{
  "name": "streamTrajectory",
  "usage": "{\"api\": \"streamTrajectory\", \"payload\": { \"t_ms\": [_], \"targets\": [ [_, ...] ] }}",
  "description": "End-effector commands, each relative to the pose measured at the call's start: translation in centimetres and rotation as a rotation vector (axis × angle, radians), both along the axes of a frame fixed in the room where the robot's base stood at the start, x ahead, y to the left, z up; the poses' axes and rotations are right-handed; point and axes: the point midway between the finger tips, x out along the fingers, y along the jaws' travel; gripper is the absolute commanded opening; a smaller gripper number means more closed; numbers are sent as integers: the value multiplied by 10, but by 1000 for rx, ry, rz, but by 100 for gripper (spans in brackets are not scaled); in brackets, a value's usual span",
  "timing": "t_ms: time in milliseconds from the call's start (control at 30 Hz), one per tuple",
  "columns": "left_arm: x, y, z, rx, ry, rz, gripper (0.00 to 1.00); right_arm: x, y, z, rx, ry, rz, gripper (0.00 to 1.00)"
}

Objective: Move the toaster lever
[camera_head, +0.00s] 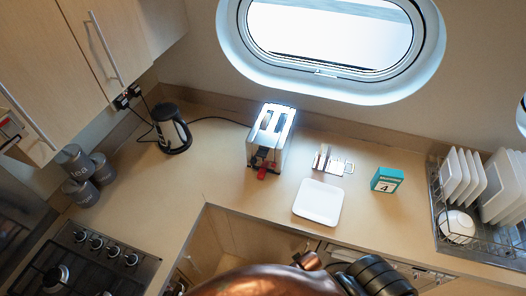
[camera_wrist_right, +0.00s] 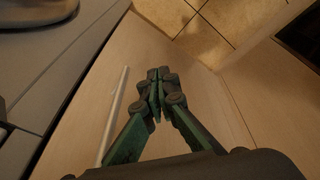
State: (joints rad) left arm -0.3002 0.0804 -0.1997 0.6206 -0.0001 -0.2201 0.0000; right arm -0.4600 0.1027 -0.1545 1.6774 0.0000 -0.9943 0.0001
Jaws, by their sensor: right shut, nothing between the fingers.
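The toaster (camera_head: 271,133) stands upright on the counter below the oval window in the head view. It is silver with two dark slots on top. A red lever (camera_head: 262,174) shows on its front end, facing me; its exact height on the toaster is hard to tell. My right gripper (camera_wrist_right: 157,88) is shut and empty in the right wrist view, in front of a pale wooden cabinet face. The toaster does not show in that view. My left gripper is not in view.
A white plate (camera_head: 318,202) and a small metal rack (camera_head: 332,162) are right of the toaster, then a teal calendar box (camera_head: 387,180). A kettle (camera_head: 172,132) stands to its left. A dish rack (camera_head: 437,210) is far right. A bar handle (camera_wrist_right: 114,115) is near my right gripper.

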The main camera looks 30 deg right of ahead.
Motion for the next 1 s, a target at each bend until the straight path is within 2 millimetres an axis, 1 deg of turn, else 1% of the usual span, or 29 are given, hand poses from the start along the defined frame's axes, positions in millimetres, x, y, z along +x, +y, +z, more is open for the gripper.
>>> {"api": "streamTrajectory", "payload": {
  "t_ms": [33,67,100,167,200,267,300,367,400,467,500,567,600,633,667,700,733,833,967,1000],
  "targets": [
    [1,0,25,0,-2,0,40,8,-1,47,-2,-17,-4,0],
    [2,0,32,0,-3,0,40,12,-2,67,-2,-23,-6,0],
    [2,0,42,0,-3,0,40,15,-3,93,-4,-30,-9,0],
    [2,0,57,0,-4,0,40,19,-4,133,-6,-39,-13,0],
    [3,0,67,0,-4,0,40,22,-5,159,-8,-47,-16,0],
    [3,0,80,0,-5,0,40,24,-6,194,-8,-55,-21,0],
    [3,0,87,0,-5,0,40,25,-6,216,-8,-60,-24,0],
    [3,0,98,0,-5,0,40,27,-6,245,-7,-68,-27,0],
    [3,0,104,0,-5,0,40,28,-5,264,-4,-73,-30,0],
    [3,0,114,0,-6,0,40,30,-4,289,1,-80,-33,0],
    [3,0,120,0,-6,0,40,33,-2,305,6,-85,-36,0],
    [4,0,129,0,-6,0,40,38,2,328,17,-91,-39,0],
    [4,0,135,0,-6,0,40,43,5,343,28,-96,-43,0],
    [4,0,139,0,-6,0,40,47,8,353,37,-98,-44,0],
    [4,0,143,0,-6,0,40,52,12,363,47,-99,-48,0],
    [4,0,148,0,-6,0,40,62,18,374,66,-101,-50,0],
    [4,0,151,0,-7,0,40,71,24,380,81,-99,-53,0],
    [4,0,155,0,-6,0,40,100,41,386,127,-80,-69,0],
    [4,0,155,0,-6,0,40,139,57,385,168,-42,-107,0],
    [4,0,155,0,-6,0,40,153,60,385,176,-28,-125,0]
  ]
}}
